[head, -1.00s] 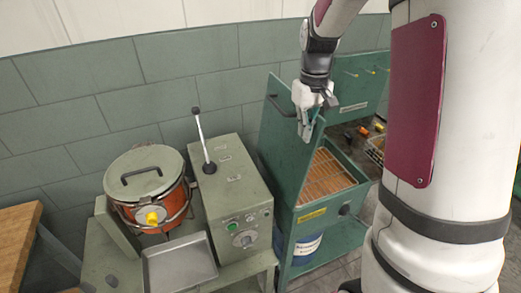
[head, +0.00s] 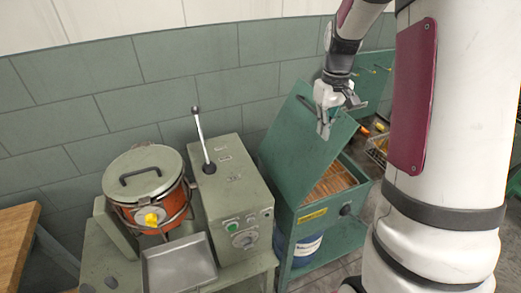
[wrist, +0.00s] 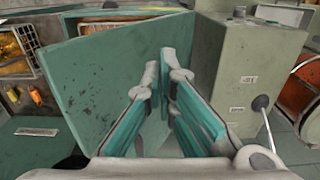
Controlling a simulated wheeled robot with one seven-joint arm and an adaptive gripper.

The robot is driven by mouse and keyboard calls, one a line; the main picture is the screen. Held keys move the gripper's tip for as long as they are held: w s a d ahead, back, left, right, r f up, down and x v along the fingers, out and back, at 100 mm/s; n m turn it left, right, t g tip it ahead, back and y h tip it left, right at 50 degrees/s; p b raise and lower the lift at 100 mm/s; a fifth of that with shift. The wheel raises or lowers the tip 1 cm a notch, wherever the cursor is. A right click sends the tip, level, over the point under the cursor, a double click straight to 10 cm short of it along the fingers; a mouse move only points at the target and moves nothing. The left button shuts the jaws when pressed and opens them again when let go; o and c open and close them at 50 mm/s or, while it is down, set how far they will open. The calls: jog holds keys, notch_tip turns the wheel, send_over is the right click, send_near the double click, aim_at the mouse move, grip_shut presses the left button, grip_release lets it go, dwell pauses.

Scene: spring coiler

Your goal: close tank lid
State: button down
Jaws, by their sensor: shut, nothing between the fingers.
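The green tank (head: 290,222) stands right of the coiler machine in the head view. Its flat green lid (head: 300,145) is partly open, tilted over the tank, with a dark handle near its upper edge. An orange-brown slatted rack (head: 335,179) shows inside through the gap. My gripper (head: 323,132) is shut and empty at the lid's upper part; whether it touches is unclear. In the wrist view the lid (wrist: 95,85) is a large scuffed panel, and my gripper's fingers (wrist: 165,72) point along it with nothing between them.
Left of the tank stands a grey-green control box (head: 235,190) with an upright lever (head: 200,135). Further left are a closed orange pot (head: 150,205) and a metal tray (head: 178,264). A wire basket (head: 377,150) stands behind, right of the tank.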

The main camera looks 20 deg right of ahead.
aim_at(342, 131)
jog(key=shift+d, duration=0.25)
jog(key=shift+d+f+b, duration=0.15)
jog(key=shift+d+f, duration=0.25)
jog(key=shift+d, duration=0.5)
jog(key=shift+d+f+b, duration=0.15)
jog(key=shift+d+f, duration=0.3)
jog(key=shift+d, duration=0.5)
jog(key=shift+d+f+b, duration=0.15)
jog(key=shift+d+f, duration=0.25)
jog(key=shift+d, duration=0.5)
jog(key=d+f+b, duration=0.1)
jog(key=d+f, duration=0.2)
jog(key=d, duration=0.2)
jog(key=shift+f, duration=0.3)
jog(key=shift+d+f, duration=0.1)
jog(key=d+f+b, duration=0.1)
jog(key=d+f, duration=0.3)
jog(key=shift+f+b, duration=0.2)
jog(key=shift+b, duration=0.15)
